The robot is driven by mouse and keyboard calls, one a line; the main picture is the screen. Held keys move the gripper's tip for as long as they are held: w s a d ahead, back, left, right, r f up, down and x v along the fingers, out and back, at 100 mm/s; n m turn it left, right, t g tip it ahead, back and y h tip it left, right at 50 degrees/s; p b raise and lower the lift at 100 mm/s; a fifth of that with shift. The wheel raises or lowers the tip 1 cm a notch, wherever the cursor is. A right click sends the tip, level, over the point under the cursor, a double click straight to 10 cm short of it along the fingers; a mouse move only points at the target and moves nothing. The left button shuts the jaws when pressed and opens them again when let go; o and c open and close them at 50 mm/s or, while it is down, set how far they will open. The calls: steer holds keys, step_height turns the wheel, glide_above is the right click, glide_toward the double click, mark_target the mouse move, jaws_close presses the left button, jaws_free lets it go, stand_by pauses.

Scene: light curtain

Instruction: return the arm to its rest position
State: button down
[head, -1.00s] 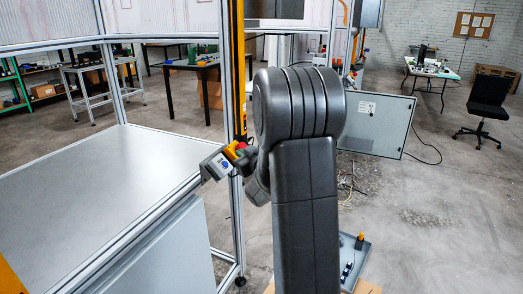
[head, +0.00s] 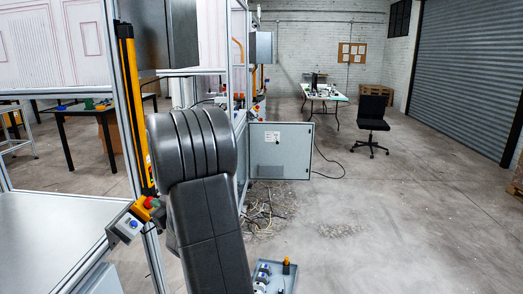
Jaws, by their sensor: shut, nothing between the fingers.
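My dark grey arm (head: 205,200) rises from the bottom edge, left of the picture's middle, and bends at a rounded, ribbed joint (head: 190,145). The part of the arm beyond this joint is mostly hidden behind it. My gripper does not show, so I cannot see its fingers. Behind the arm, just left of it in the picture, a control box (head: 130,222) with a red and yellow button sits at the frame of the light-curtain cell. I cannot tell how far the arm is from it.
A yellow light-curtain post (head: 136,110) and metal frame stand at left, beside a grey worktop (head: 45,240). An open cabinet door (head: 281,150) stands beyond, with loose cables (head: 262,212) on the floor. A tray of parts (head: 275,275) lies low.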

steer(key=shift+a+f, duration=0.15)
steer(key=shift+f, duration=0.05)
steer(key=a+f+b, duration=0.4)
steer(key=b, duration=0.1)
steer(key=shift+w+f, duration=0.1)
steer(key=shift+w, duration=0.1)
